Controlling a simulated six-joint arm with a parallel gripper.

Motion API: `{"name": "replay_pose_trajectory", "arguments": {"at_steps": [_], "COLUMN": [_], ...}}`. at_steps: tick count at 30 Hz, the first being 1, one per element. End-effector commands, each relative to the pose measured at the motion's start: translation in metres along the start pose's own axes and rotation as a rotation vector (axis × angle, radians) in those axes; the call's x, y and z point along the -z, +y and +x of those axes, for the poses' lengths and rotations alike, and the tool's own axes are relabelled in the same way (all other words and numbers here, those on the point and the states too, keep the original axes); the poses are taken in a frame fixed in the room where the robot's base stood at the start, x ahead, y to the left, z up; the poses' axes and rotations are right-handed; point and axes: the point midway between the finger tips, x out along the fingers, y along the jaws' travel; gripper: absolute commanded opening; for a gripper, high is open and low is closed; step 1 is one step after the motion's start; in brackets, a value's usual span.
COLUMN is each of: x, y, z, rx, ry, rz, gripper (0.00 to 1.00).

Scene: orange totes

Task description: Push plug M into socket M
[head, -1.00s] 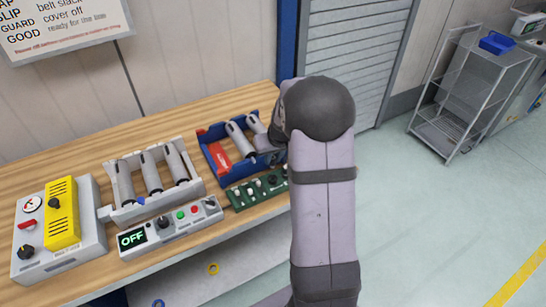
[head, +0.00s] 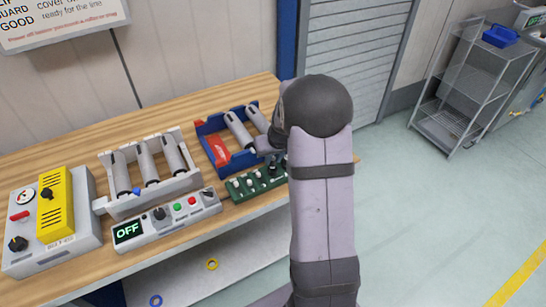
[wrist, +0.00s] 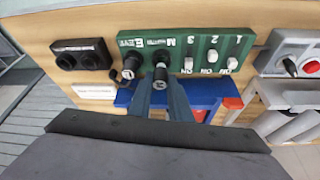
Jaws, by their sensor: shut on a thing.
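The green panel (head: 254,185) stands at the bench's front edge; it also shows upside down in the wrist view (wrist: 205,45). My gripper (wrist: 160,88) is shut on a dark plug with a pale marked end (wrist: 160,76), taken as plug M. The plug is at the panel's M label, in line with socket M. The socket mouth is hidden behind the plug, so I cannot tell how deep it sits. Another dark plug or knob (wrist: 131,66) is beside it, under the E label. In the head view my arm hides part of my gripper (head: 268,148) and the panel's right end.
Several white switches (wrist: 210,62) are on the panel beside the plug. A black two-hole block (wrist: 80,55) is on the other side. A blue tote (head: 208,135) with grey cylinders stands behind the panel. A control box reading OFF (head: 165,220) is left.

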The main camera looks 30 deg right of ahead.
Motion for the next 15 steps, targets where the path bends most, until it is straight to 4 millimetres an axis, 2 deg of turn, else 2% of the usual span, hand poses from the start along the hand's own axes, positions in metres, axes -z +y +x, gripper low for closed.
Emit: {"name": "replay_pose_trajectory", "arguments": {"at_steps": [15], "x": [-0.0012], "y": [0.0], "z": [0.003], "rx": [0.0], "ry": [0.0], "rz": [0.0], "gripper": [0.0]}}
